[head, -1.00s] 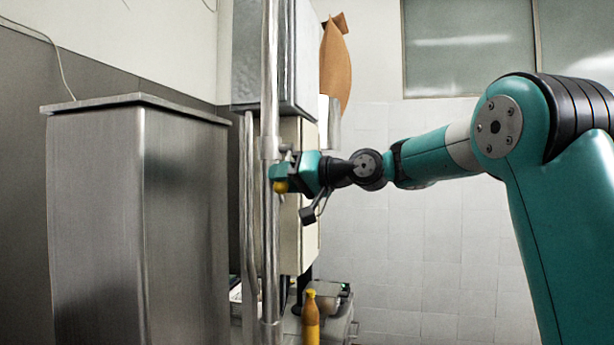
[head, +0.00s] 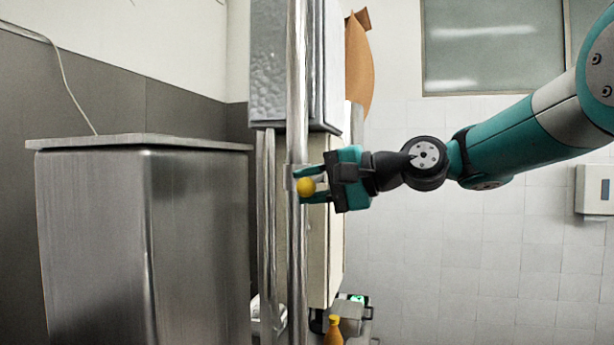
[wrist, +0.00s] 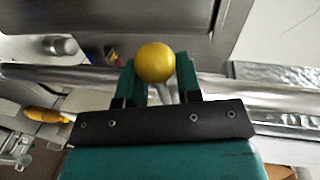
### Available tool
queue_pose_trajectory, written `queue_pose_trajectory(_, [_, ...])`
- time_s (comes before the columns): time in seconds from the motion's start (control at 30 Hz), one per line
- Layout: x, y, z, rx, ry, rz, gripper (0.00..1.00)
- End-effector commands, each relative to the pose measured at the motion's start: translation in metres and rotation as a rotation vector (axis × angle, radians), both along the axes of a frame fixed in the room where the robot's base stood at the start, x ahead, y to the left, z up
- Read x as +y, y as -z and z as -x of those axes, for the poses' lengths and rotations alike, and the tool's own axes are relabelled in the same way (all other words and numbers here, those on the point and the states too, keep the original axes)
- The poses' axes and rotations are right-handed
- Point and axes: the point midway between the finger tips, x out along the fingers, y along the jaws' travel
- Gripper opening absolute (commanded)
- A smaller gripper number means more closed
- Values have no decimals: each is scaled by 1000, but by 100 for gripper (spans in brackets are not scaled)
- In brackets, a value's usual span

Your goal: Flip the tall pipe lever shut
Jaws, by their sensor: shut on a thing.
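The tall pipe (head: 297,80) is a shiny vertical metal tube in the head view; it runs across the wrist view (wrist: 235,92). Its lever ends in a round yellow knob (head: 305,187), in front of the pipe at about mid-height. My gripper (head: 308,185) reaches in from the right, with a teal finger above and below the knob. In the wrist view the knob (wrist: 155,62) sits between the two fingertips, and my gripper (wrist: 153,75) is shut on it. A short piece of pale stem shows between the fingers; the rest of the lever is hidden.
A steel cabinet (head: 95,240) stands left of the pipe. A grey metal box (head: 283,60) and a cream panel (head: 325,235) are close behind it. The room right of the panel, below my arm, is clear.

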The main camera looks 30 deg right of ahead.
Motion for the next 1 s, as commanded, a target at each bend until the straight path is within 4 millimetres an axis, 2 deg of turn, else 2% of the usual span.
queue_pose_trajectory(0.1, [1,-8,0,37,1,-34,0])
queue_pose_trajectory(0.77, [0,-10,0,78,1,-77,0])
queue_pose_trajectory(0.8, [-1,-10,0,78,2,-77,35])
queue_pose_trajectory(0.9, [-1,-10,0,77,3,-76,57])
queue_pose_trajectory(1.0, [-1,-10,0,78,3,-76,57])
